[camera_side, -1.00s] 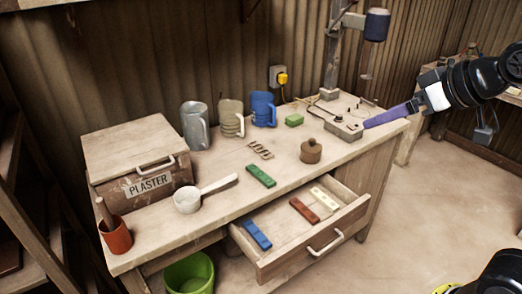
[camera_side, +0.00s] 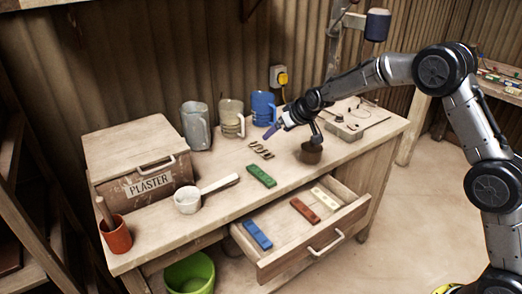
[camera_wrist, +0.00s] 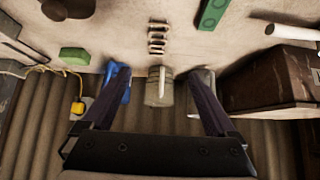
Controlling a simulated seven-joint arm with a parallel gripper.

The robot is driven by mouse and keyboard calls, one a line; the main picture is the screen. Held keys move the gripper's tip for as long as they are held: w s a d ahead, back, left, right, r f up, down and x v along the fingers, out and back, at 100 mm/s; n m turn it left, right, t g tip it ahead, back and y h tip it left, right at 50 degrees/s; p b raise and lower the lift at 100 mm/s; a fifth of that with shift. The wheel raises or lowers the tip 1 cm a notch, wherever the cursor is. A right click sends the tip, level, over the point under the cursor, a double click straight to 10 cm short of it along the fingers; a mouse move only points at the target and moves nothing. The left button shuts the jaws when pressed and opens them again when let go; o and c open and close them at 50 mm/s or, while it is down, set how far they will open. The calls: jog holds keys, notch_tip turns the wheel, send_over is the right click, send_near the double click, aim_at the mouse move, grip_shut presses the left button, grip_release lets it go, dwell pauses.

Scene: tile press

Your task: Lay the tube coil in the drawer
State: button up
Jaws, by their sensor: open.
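The tube coil (camera_side: 261,149), a small row of brownish loops, lies on the bench top behind the green tile. In the wrist view the coil (camera_wrist: 157,38) lies beyond my fingertips, centred between them. My gripper (camera_side: 269,133), with purple fingers, is above the bench just behind the coil, open and apart from it. In the wrist view my gripper (camera_wrist: 158,72) has its fingers spread with nothing held. The drawer (camera_side: 314,243) is pulled out at the bench front. It holds a blue tile (camera_side: 257,234), a red tile (camera_side: 304,209) and a cream tile (camera_side: 324,198).
Grey (camera_side: 195,125), beige (camera_side: 230,119) and blue (camera_side: 263,107) mugs stand behind the coil. A brown lidded pot (camera_side: 311,153) stands right of it, a green tile (camera_side: 261,176) in front. A white scoop (camera_side: 188,201) and plaster box (camera_side: 142,165) are left.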

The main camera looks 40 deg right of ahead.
send_near(261, 147)
jog(key=shift+w+a+f, duration=0.2)
jog(key=shift+w+f, duration=0.15)
jog(key=shift+f, duration=0.25)
jog(key=shift+w+a+f, duration=0.15)
jog(key=shift+w+f, duration=0.2)
jog(key=shift+f, duration=0.2)
jog(key=shift+d+x, duration=0.15)
jog(key=shift+x, duration=1.1)
jog(key=shift+d+x, duration=0.15)
jog(key=shift+x, duration=1.1)
jog(key=shift+r, duration=0.1)
jog(key=c, duration=1.4)
grip_shut()
jog(key=shift+r, duration=0.1)
